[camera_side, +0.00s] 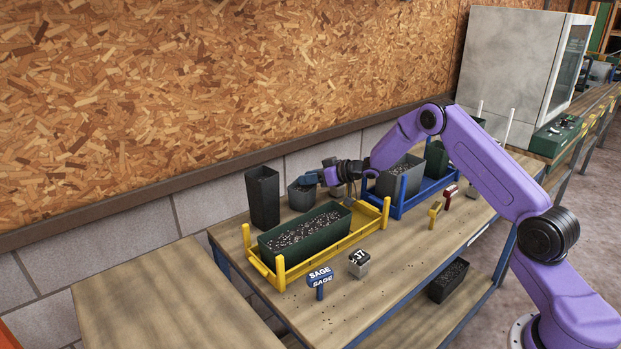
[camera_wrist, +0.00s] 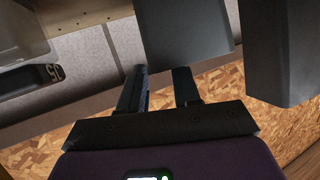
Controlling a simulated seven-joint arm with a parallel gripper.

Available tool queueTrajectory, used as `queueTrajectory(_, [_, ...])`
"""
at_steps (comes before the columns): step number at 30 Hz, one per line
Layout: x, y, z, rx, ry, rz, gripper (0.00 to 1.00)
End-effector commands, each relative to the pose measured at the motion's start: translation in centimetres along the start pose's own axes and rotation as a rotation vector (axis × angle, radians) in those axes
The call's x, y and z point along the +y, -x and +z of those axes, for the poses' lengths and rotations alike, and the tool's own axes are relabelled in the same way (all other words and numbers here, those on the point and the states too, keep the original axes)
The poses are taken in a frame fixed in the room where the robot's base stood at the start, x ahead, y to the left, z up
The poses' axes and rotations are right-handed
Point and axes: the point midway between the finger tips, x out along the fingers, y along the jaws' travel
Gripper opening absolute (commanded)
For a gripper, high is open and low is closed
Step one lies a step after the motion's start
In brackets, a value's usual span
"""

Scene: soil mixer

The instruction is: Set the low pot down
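The low pot (camera_side: 300,197) is small, grey and filled with dark soil. It is upright behind the yellow rack in the side view; its base is partly hidden, so I cannot tell whether it touches the bench. My gripper (camera_side: 311,178) is at the pot's right rim. In the wrist view a grey pot wall (camera_wrist: 190,28) lies just beyond my fingertips (camera_wrist: 161,72). The fingers are apart with a visible gap. The right finger overlaps the wall and the left one is by its edge. No clear grip shows.
A tall dark pot (camera_side: 262,199) stands close left of the low pot. A yellow rack (camera_side: 349,243) holds a green soil-filled trough (camera_side: 290,248) in front. A blue rack (camera_side: 402,206) with pots is at right. A SAGE sign (camera_side: 320,276) and numbered block (camera_side: 359,264) stand at the front.

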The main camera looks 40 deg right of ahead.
Motion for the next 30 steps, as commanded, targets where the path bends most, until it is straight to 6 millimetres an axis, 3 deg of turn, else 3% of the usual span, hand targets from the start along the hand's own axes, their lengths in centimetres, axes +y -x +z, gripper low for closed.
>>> queueTrajectory(2, [-0.1, 0.0, 0.9, -0.018, -0.009, 0.0, 0.32])
queueTrajectory(7, [-0.2, 0.5, -0.4, -0.015, -0.006, 0.0, 0.32])
queueTrajectory(21, [-0.1, 6.7, -0.7, -0.009, -0.005, 0.001, 0.32])
queueTrajectory(30, [-0.1, 8.0, -0.8, -0.008, -0.004, 0.0, 0.32])
